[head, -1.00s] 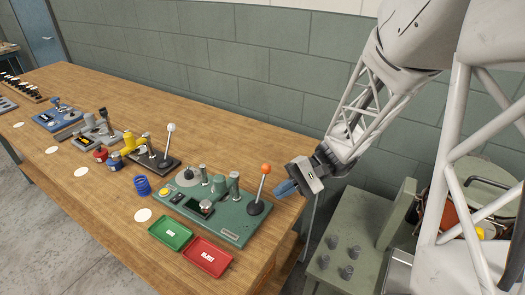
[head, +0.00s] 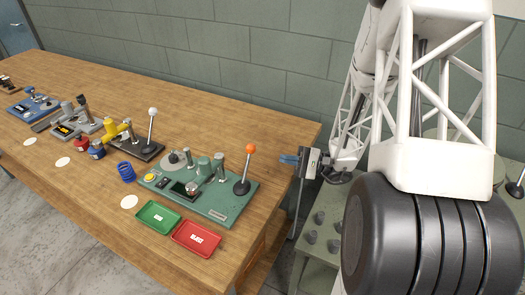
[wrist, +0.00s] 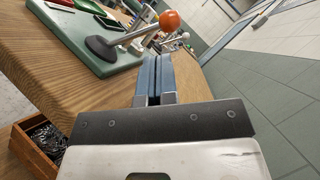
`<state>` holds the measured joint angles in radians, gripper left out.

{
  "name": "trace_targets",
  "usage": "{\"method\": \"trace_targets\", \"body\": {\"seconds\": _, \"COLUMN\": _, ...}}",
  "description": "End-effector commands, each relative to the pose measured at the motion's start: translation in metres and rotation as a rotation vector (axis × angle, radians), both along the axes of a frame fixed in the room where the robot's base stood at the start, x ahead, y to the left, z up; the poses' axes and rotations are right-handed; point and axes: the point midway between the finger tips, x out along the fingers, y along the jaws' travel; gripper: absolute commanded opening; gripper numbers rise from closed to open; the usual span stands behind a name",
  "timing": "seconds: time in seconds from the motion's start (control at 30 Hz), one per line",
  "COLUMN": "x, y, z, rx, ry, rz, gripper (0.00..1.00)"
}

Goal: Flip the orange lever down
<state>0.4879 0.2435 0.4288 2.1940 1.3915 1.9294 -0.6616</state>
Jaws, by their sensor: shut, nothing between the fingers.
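The orange lever is a metal rod with an orange ball knob (head: 250,148), standing up from a dark round base on the right end of the green coiler machine (head: 222,207). In the wrist view the orange knob (wrist: 170,20) shows beyond my fingertips, with the lever's dark base to its left. My gripper (head: 284,158) is shut and empty, its blue fingers pointing left toward the lever. It is to the right of the knob, apart from it, near the table's right edge. In the wrist view my fingers (wrist: 152,70) lie together, with the knob above and slightly right of their tips.
A green tray (head: 158,217) and a red tray (head: 196,238) lie before the machine. A white-knobbed lever (head: 152,112) and other machines stand farther left. The wooden table (head: 255,262) ends near my gripper. An olive-green stand is beyond its right edge.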

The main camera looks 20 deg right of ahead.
Motion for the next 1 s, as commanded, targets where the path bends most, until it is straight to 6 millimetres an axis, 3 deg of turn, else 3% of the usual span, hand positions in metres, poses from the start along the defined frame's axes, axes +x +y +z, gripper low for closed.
{"method": "trace_targets", "body": {"seconds": 0.33, "x": 0.009, "y": -0.021, "z": -0.017, "rx": 0.074, "ry": -0.017, "rz": -0.094, "gripper": 0.00}}
{"method": "trace_targets", "body": {"seconds": 1.0, "x": 0.011, "y": -0.018, "z": -0.016, "rx": 0.078, "ry": -0.018, "rz": -0.098, "gripper": 0.00}}
